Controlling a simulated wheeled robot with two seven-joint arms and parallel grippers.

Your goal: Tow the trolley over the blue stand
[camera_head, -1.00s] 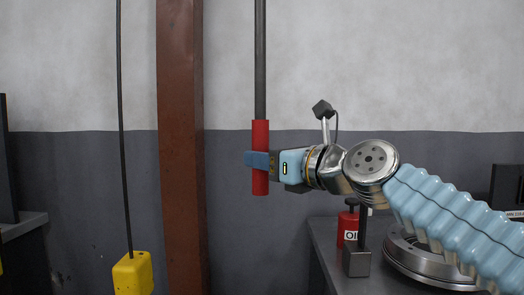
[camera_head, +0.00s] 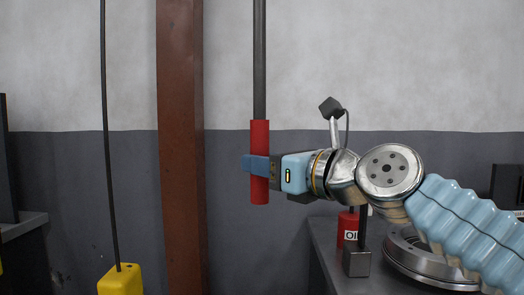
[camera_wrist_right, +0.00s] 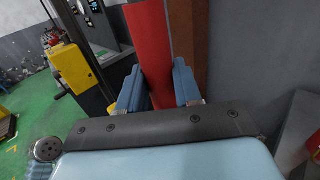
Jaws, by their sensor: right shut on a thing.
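A red handle (camera_head: 260,137) hangs upright at the lower end of a dark rod (camera_head: 259,60) that runs out of the top of the head view. My right gripper (camera_head: 257,165) is shut around the middle of the red handle. In the right wrist view the red handle (camera_wrist_right: 150,40) stands between the two blue fingers of the gripper (camera_wrist_right: 158,88). The trolley and the blue stand cannot be made out in these views. My left gripper is not in view.
A yellow pendant box (camera_head: 121,281) hangs on a black cable at the left. At the right, a dark bench (camera_head: 322,245) bears a red oil can (camera_head: 347,228) and a round metal part (camera_head: 420,265).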

